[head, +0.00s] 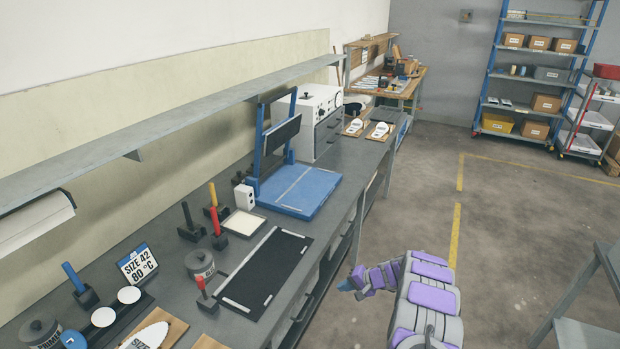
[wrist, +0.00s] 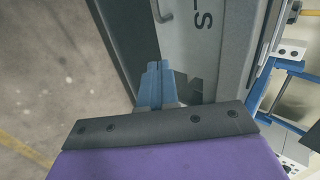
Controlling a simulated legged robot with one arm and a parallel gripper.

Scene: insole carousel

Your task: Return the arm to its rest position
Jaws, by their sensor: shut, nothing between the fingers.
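My arm, purple and grey, reaches up from the bottom of the head view, over the floor to the right of the workbench. My gripper (head: 347,286) is at its tip, close to the bench's front edge. In the wrist view my gripper (wrist: 154,82) shows two blue fingers pressed together, with nothing between them. Behind the fingers is a grey panel (wrist: 195,55) with dark lettering cut off by the frame. I cannot tell how far the fingers are from it.
The grey workbench (head: 330,205) runs along the left wall. It carries a blue press (head: 300,190), a black mat (head: 265,272) and several tools. A metal frame (head: 580,305) stands at the lower right. Open floor (head: 510,255) with yellow lines lies between.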

